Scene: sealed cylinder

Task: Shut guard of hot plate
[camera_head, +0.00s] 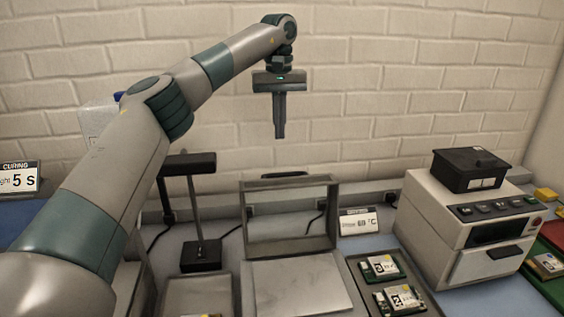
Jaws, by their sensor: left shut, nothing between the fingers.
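The hot plate (297,289) is a flat grey metal plate at the bottom middle of the view. Its guard (330,205) is a rectangular grey frame that stands upright at the plate's back edge, so the guard is open. A dark handle-like bar shows just above the guard's top edge. My left gripper (279,136) is shut and empty. It points down in front of the brick wall and appears above the guard's top edge, apart from it. My right gripper is not in view.
A sign (360,222) showing a temperature stands right of the guard. A tray (352,268) with circuit boards lies right of the plate. A white machine (425,215) with a black box (470,165) on top stands farther right. A black stand (200,255) is at left.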

